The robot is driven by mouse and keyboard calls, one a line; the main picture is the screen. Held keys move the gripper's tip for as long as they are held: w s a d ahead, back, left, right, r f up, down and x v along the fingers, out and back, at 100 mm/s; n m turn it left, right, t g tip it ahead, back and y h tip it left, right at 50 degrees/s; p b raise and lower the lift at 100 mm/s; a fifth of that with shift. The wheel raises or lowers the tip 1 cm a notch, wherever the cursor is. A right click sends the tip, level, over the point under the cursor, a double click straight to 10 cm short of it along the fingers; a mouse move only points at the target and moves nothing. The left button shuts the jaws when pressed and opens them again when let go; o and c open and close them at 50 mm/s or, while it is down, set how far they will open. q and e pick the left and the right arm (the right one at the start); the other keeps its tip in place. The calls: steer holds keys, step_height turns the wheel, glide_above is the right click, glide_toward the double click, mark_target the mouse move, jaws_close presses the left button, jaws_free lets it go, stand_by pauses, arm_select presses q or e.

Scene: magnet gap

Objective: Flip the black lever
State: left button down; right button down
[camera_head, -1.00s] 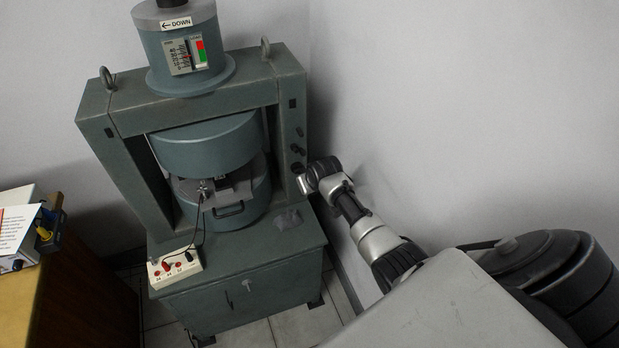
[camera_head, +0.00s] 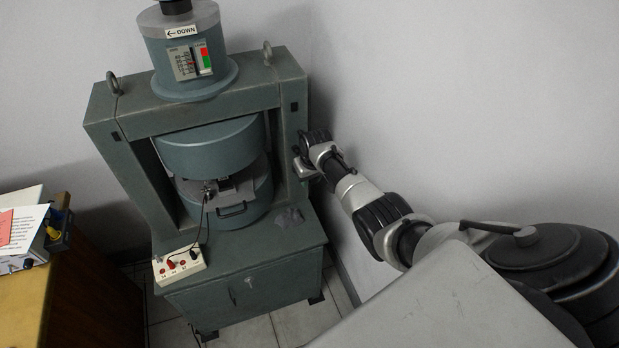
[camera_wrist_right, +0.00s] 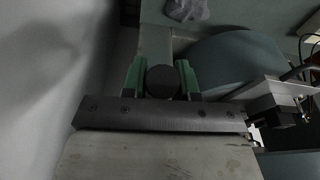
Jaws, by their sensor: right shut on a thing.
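The black lever shows as a dark round knob (camera_wrist_right: 163,81) between the green fingers in the right wrist view. It belongs to the green-grey magnet press (camera_head: 108,120), whose right column carried several dark knobs in the earlier head view. My right gripper (camera_head: 298,163) is at the front of that column in the head view and hides most of the knobs. In the right wrist view my right gripper (camera_wrist_right: 162,76) is shut on the black lever, one finger on each side of the knob. My left gripper is not in view.
A white box with red sockets (camera_head: 180,265) stands on the press base, with a cable running up to the gap. A wooden desk (camera_head: 75,285) with papers is at the left. A plain wall (camera_head: 450,90) is close on the right, beside my arm.

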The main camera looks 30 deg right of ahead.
steer(key=shift+r, duration=0.1)
steer(key=c, duration=0.9)
jaws_free()
steer(key=shift+o, duration=0.2)
steer(key=shift+r, duration=0.4)
steer(key=p+v, duration=0.1)
steer(key=v, duration=0.9)
steer(key=shift+p, duration=0.35)
steer(key=shift+f, duration=0.1)
steer(key=shift+d, duration=0.1)
